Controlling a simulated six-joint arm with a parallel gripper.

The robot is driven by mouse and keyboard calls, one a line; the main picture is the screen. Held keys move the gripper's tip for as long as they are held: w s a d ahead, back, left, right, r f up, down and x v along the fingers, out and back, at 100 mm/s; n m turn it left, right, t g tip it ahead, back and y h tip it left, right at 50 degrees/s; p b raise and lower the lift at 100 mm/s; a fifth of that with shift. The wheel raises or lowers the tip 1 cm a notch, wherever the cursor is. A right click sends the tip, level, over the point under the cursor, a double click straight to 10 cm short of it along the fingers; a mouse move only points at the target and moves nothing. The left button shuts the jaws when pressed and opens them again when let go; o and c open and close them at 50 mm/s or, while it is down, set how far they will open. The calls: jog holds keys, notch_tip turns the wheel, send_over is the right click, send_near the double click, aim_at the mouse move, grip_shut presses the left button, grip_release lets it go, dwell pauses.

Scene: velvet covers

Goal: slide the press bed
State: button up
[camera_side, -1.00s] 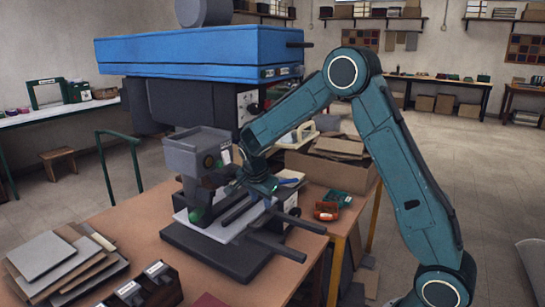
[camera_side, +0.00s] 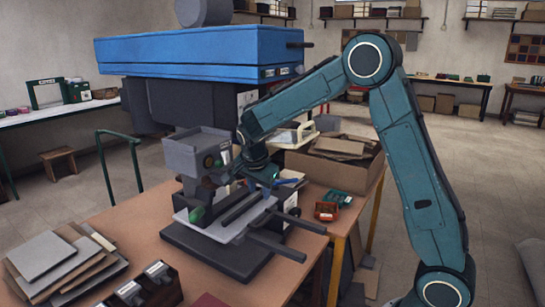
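The press has a blue upper body (camera_side: 200,52) over a dark column. Its small grey head (camera_side: 195,152) stands above the bed. The press bed (camera_side: 222,233) is a pale flat plate with dark bars, lying on a dark base with rails (camera_side: 278,248) that stick out to the front right. My gripper (camera_side: 263,183) is low over the right back part of the bed, beside the grey head. A small blue part (camera_side: 290,182) shows just right of it. The fingers are small and dark against the press, so their opening and any contact are unclear.
A stack of grey and brown boards (camera_side: 62,265) and a dark divided box (camera_side: 140,290) lie on the brown table at front left. An open carton (camera_side: 340,160) and red and green items (camera_side: 328,210) stand at right, behind the bed.

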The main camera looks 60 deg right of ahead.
jog(key=s+a+r+n+t+y, duration=0.1)
jog(key=s+a+r+n, duration=0.35)
jog(key=s, duration=0.25)
jog(key=s+a+r+n+t+y, duration=0.1)
jog(key=s+a+r+n+y, duration=0.15)
jog(key=s+r+n, duration=0.35)
jog(key=s+a+n, duration=0.3)
jog(key=s+n, duration=0.1)
jog(key=s, duration=0.3)
jog(key=s+a+n+t, duration=0.1)
jog(key=s+a+n, duration=0.2)
jog(key=s, duration=0.5)
jog(key=shift+s+n+t+y, duration=0.15)
jog(key=shift+n+t+y, duration=0.2)
jog(key=shift+y, duration=0.1)
jog(key=shift+r, duration=0.1)
